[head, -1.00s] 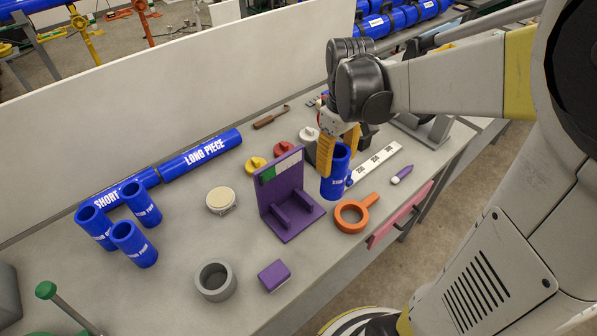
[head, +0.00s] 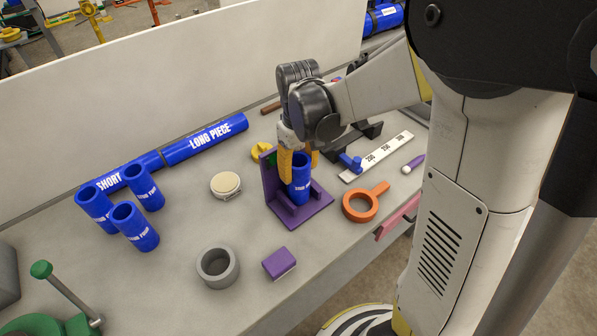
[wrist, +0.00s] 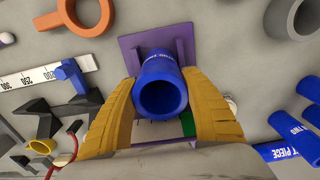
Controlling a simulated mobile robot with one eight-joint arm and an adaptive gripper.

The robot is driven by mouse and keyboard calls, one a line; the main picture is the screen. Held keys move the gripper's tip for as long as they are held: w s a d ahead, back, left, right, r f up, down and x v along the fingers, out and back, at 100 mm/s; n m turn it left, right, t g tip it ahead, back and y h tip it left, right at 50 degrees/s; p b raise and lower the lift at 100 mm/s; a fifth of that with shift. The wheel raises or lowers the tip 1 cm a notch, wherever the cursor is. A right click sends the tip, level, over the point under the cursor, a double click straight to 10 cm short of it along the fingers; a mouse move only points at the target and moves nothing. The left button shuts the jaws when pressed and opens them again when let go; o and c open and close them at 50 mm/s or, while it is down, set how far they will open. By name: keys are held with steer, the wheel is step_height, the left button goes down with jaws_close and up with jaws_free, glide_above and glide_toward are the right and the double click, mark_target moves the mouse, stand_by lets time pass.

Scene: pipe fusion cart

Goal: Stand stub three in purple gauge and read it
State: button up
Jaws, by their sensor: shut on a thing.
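A blue pipe stub (head: 300,184) is upright between the yellow fingers of my gripper (head: 299,163). My gripper is shut on it, as the wrist view also shows, with the stub's open end (wrist: 161,97) facing the camera. The stub is over the base of the purple gauge (head: 312,213), in front of its upright back plate and beside the raised rails. I cannot tell if its lower end touches the base. The number on the stub is too small to read. The green-and-white scale on the back plate is mostly hidden by my gripper.
Several blue stubs (head: 134,227) stand at the left. A long blue pipe (head: 206,138) lies behind. An orange ring (head: 360,207), a white ruler (head: 385,152) with a blue slider, a grey ring (head: 217,267) and a purple block (head: 279,264) lie around the gauge.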

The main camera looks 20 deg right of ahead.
steer(key=shift+f, duration=0.5)
steer(key=shift+f, duration=0.15)
steer(key=o, duration=1.3)
